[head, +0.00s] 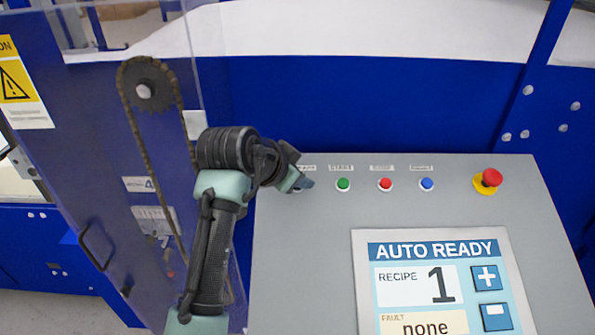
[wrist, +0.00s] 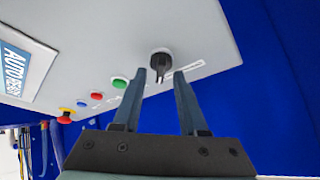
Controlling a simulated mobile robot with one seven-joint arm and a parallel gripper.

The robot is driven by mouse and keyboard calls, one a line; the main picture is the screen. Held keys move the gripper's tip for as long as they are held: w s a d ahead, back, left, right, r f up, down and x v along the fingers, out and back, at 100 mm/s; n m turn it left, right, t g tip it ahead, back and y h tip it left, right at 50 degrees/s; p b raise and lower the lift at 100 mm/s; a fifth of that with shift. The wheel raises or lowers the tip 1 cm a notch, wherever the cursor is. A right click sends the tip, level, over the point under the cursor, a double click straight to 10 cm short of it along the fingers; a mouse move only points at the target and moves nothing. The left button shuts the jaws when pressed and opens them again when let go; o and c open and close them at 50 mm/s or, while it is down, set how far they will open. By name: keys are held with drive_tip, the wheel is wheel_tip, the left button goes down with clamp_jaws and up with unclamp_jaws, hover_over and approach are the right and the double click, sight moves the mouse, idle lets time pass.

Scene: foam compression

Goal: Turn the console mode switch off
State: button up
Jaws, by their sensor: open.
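The mode switch is a black rotary knob (wrist: 160,62) on the grey console (wrist: 205,30) in the wrist view. It stands just past the tips of my gripper (wrist: 160,75), roughly between the two fingers. The fingers are open, and I cannot tell whether either touches the knob. In the head view my gripper (head: 303,185) is at the upper left of the console (head: 300,260) and hides most of the switch and part of its label. The screen (head: 433,249) reads AUTO READY, recipe 1, fault none.
Right of the switch in the head view are a green button (head: 343,184), a red button (head: 385,184), a blue button (head: 427,184) and a red emergency stop (head: 491,178) on yellow. A clear guard with a chain (head: 133,110) stands at the left. A blue machine wall (head: 380,105) rises behind.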

clamp_jaws()
